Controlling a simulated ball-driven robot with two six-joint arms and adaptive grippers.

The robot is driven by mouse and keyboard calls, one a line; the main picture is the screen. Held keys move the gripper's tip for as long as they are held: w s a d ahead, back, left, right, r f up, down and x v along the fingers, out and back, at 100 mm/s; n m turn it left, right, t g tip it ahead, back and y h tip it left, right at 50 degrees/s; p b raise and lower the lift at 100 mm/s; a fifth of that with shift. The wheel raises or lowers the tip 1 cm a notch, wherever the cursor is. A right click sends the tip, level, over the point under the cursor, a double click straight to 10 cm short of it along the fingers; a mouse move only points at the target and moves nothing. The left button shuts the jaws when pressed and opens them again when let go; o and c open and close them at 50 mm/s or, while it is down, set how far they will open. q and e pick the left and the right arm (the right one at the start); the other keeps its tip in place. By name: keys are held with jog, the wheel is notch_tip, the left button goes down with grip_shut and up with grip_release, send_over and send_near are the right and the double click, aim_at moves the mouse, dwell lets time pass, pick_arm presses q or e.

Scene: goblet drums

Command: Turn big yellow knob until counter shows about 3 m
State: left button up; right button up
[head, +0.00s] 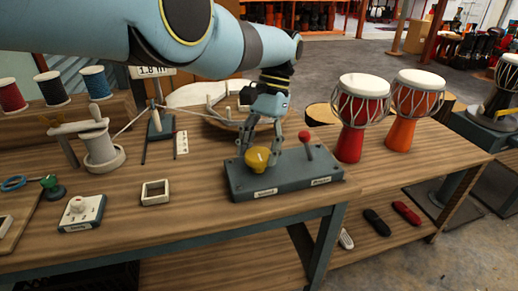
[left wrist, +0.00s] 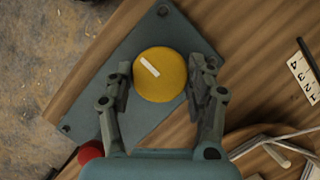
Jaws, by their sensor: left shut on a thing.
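The big yellow knob (head: 257,159) stands on a grey-green control box (head: 300,182) near the front edge of the table. My left gripper (head: 262,150) comes down on it from above, with a finger on each side. In the left wrist view the round yellow knob (left wrist: 160,75) with a white pointer mark lies between the fingertips (left wrist: 158,88), and the gripper is shut on it. The counter (head: 153,72) is a white sign partly hidden by my left arm; it seems to read 1.9 m. My right gripper is not in view.
A red-topped lever (head: 305,139) rises from the same box, right of the knob. Two goblet drums (head: 357,112) (head: 412,108) stand to the right. A white square frame (head: 155,193) and a white switch box (head: 82,212) lie to the left. Thread spools (head: 50,88) stand at the back left.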

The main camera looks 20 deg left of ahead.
pick_arm(q)
jog(key=m+y+p, duration=0.1)
jog(key=m, duration=0.1)
jog(key=shift+s+d+r+m, duration=0.1)
jog(key=shift+m, duration=0.3)
jog(key=m+t+y+p, duration=0.1)
jog(key=m+p, duration=0.1)
jog(key=m, duration=0.1)
jog(key=shift+s+d+m+p, duration=0.1)
jog(key=shift+m+p, duration=0.2)
jog(key=shift+p, duration=0.1)
jog(key=m+t+p, duration=0.1)
jog(key=m+p, duration=0.3)
jog(key=m+t+p, duration=0.2)
jog(key=m+p, duration=0.2)
jog(key=p, duration=0.1)
jog(key=m+t+y+p, duration=0.1)
jog(key=m+p, duration=0.3)
jog(key=shift+s+m+t, duration=0.25)
jog(key=shift+m+t, duration=0.05)
jog(key=shift+f+m+t+h+p, duration=0.1)
jog(key=shift+m+t+h+p, duration=0.2)
jog(key=shift+m+p, duration=0.65)
jog(key=shift+f+m+t+h+p, duration=0.1)
jog(key=shift+m+t+p, duration=0.3)
jog(key=shift+m+p, duration=0.55)
jog(key=o, duration=1.2)
jog(key=shift+w, duration=0.1)
jog(key=shift+c, duration=0.2)
